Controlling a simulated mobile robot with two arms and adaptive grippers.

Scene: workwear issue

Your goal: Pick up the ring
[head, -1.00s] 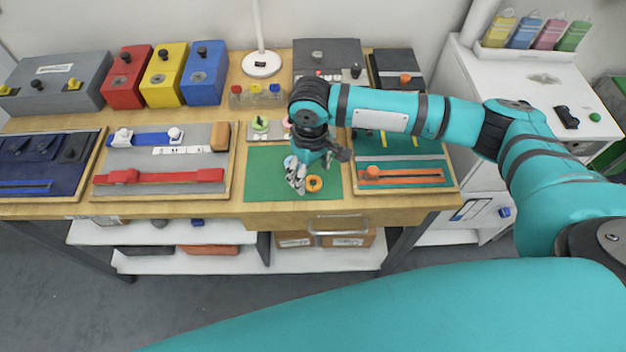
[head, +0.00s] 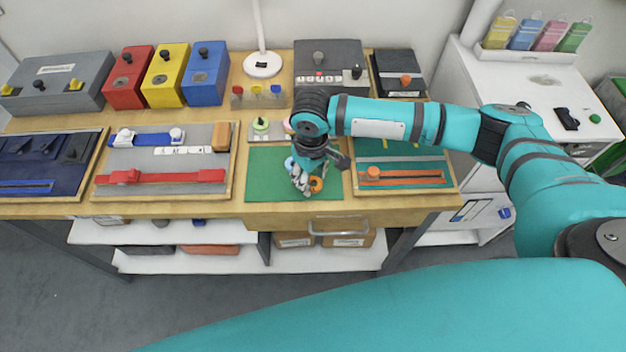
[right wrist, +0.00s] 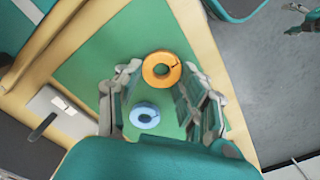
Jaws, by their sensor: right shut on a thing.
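The orange ring (head: 316,184) is at the front of the green mat (head: 265,180) on the workbench. It also shows in the right wrist view (right wrist: 154,79), flat, with a narrow slit. My right gripper (head: 307,186) points down over the mat and is shut on the orange ring, a finger on either side of it. A light blue ring (right wrist: 145,115) lies on the mat closer to my palm, between the finger bases and apart from the orange one. A small part that looks like my left gripper (right wrist: 300,20) shows at the right wrist view's corner; its jaws are unclear.
Left of the mat is a grey board with a red slider (head: 165,177). Right is a green board with an orange slider (head: 400,174). Behind stand red, yellow and blue boxes (head: 205,75) and a white lamp base (head: 262,66). The mat's left part is clear.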

